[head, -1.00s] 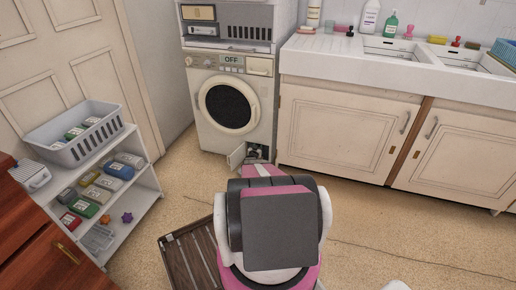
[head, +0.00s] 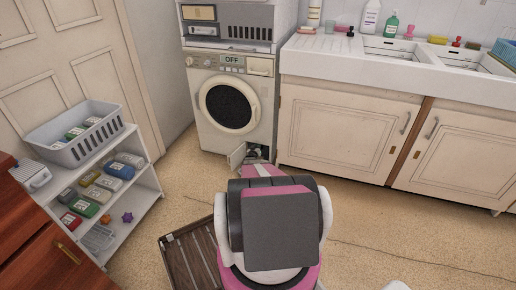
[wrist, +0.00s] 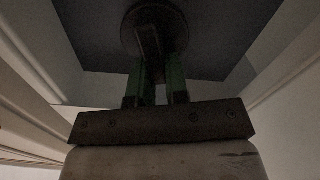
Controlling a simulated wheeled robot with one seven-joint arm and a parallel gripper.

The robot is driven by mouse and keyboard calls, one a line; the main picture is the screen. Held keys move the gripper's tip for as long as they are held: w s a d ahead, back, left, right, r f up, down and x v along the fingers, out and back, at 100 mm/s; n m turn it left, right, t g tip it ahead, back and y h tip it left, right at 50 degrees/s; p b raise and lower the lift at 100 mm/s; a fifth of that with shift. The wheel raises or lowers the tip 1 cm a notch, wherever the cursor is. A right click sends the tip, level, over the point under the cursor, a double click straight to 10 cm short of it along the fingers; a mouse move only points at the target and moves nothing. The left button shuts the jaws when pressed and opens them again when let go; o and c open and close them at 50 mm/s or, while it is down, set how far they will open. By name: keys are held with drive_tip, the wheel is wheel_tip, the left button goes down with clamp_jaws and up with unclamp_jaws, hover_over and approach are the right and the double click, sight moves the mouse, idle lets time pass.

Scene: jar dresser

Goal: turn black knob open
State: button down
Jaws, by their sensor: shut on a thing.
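The black knob (wrist: 152,22) shows at the top of the wrist view, a round dark disc with a raised grip bar, set in a dark recess. My gripper (wrist: 157,72) reaches up to it, with its two green-tinted fingers shut on the knob's grip bar. In the head view the washing machine (head: 228,105) stands at the back with its small lower flap (head: 237,156) open. My arm hides most of the gripper there, and the knob cannot be made out. I cannot tell how far the knob is turned.
The sink cabinet (head: 335,130) stands right beside the machine. A white shelf (head: 150,185) with a grey basket (head: 72,152) and several packages is at the left. A brown slatted rack (head: 190,255) lies on the floor left of my arm. The floor at the right is free.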

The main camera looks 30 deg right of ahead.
drive_tip(key=n, duration=0.3)
drive_tip(key=shift+w+a+f+n, duration=0.2)
drive_tip(key=shift+w+a+n, duration=0.05)
drive_tip(key=shift+n, duration=0.15)
drive_tip(key=shift+w+a+f+n, duration=0.15)
drive_tip(key=shift+f+n, duration=0.2)
drive_tip(key=shift+n, duration=1.5)
drive_tip(key=shift+w+a+f+n, duration=0.1)
drive_tip(key=shift+f+n, duration=0.25)
drive_tip(key=shift+n, duration=1.55)
drive_tip(key=shift+w+a+f+n, duration=0.15)
drive_tip(key=shift+f+n, duration=0.2)
drive_tip(key=shift+n, duration=1.5)
drive_tip(key=c, duration=1.1)
unclamp_jaws()
